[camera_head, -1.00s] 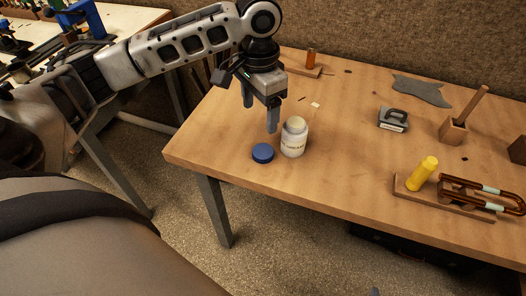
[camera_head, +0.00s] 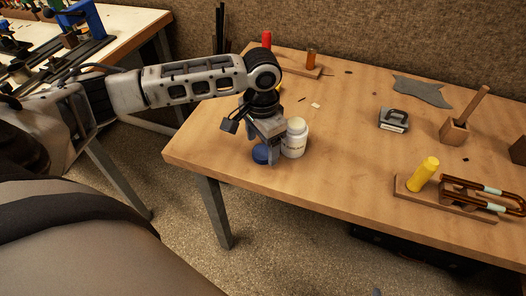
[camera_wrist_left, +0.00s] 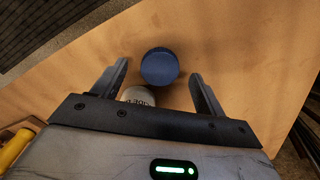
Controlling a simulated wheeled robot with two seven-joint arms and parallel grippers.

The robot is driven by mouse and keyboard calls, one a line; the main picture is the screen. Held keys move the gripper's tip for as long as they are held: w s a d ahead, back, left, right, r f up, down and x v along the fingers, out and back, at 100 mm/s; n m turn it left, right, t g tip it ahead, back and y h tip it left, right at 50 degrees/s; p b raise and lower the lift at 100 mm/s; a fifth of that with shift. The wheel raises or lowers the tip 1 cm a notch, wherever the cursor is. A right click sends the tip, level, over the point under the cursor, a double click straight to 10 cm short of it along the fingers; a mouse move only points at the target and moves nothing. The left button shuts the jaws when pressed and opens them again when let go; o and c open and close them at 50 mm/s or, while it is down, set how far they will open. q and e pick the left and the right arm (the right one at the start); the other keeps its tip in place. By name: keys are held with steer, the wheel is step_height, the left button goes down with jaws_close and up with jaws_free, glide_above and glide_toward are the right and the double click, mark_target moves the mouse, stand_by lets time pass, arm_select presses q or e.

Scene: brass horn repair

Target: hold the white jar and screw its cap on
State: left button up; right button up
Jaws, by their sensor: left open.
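The white jar (camera_head: 295,139) stands upright on the wooden bench near its left end, with a pale round top and a printed label. The blue cap (camera_head: 260,154) lies flat on the bench just left of the jar, apart from it. My left gripper (camera_head: 263,148) is open and empty, pointing down over the cap and close beside the jar. It partly hides the cap. In the left wrist view the cap (camera_wrist_left: 160,67) shows between the two fingertips. A part of the jar (camera_wrist_left: 138,96) shows below it, mostly hidden by the gripper body.
The wooden bench (camera_head: 340,180) is clear in front and to the right of the jar. A yellow cylinder (camera_head: 424,172) and bent copper tubing (camera_head: 480,186) sit at the right. A grey block-like tool (camera_head: 393,119) lies farther back. Red and brown cylinders stand at the back left.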

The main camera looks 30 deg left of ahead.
arm_select(q)
step_height(320, 180, down, 2)
steer(key=shift+f, duration=0.1)
steer(key=c, duration=1.1)
